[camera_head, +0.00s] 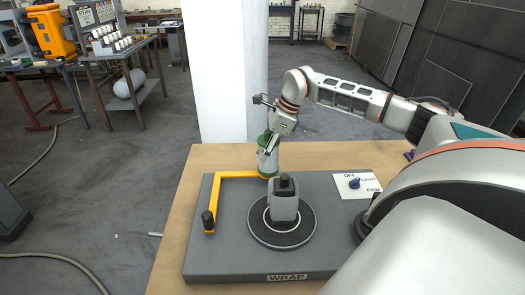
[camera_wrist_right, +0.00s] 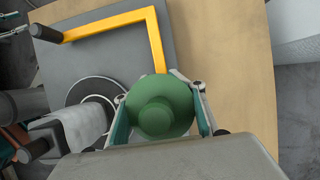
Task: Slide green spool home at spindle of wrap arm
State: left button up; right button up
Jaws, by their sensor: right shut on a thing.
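The green spool (camera_head: 265,174) stands upright at the far end of the yellow wrap arm (camera_head: 236,174), with green ends and a pale middle. In the right wrist view the spool (camera_wrist_right: 160,108) shows its round green top with a raised hub, between the two fingers. My right gripper (camera_head: 268,149) is shut on the spool from above. In the wrist view the yellow wrap arm (camera_wrist_right: 155,40) runs up to the spool's edge. The spindle is hidden by the spool, and I cannot tell how far down the spool sits. My left gripper is not in view.
A grey base plate (camera_head: 232,258) marked WRAP lies on the wooden table (camera_head: 178,240). A grey block (camera_head: 285,207) stands on the round turntable (camera_head: 262,236) near the spool. A black knob (camera_head: 208,221) stands at the wrap arm's other end. A blue switch (camera_head: 355,183) sits at right.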

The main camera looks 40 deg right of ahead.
jog(key=shift+f, duration=0.4)
jog(key=shift+f, duration=0.3)
dwell(0.6)
jog(key=o, duration=1.4)
jog(key=v, duration=1.2)
jog(key=shift+f, duration=0.1)
